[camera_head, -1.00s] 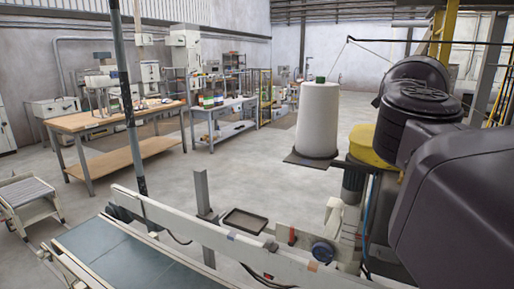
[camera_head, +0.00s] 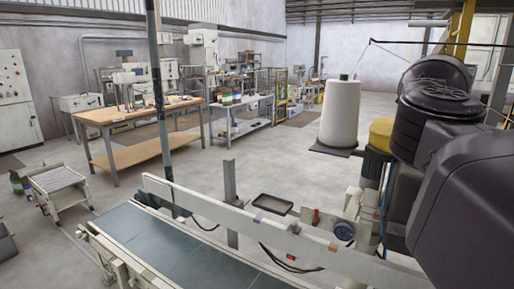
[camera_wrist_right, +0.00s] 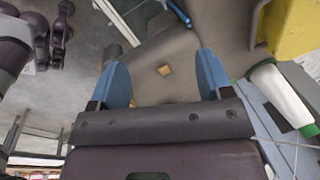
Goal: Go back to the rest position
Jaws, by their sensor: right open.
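My right gripper (camera_wrist_right: 160,78) shows in the right wrist view with its two blue fingers spread apart.
A conveyor (camera_head: 180,248) with a pale side rail runs across the foreground. A white thread cone (camera_head: 340,113) stands on a dark plate beside my right arm. A small dark tray (camera_head: 273,204) sits behind the rail. A wooden-topped workbench (camera_head: 140,112) stands farther back, with open floor between.

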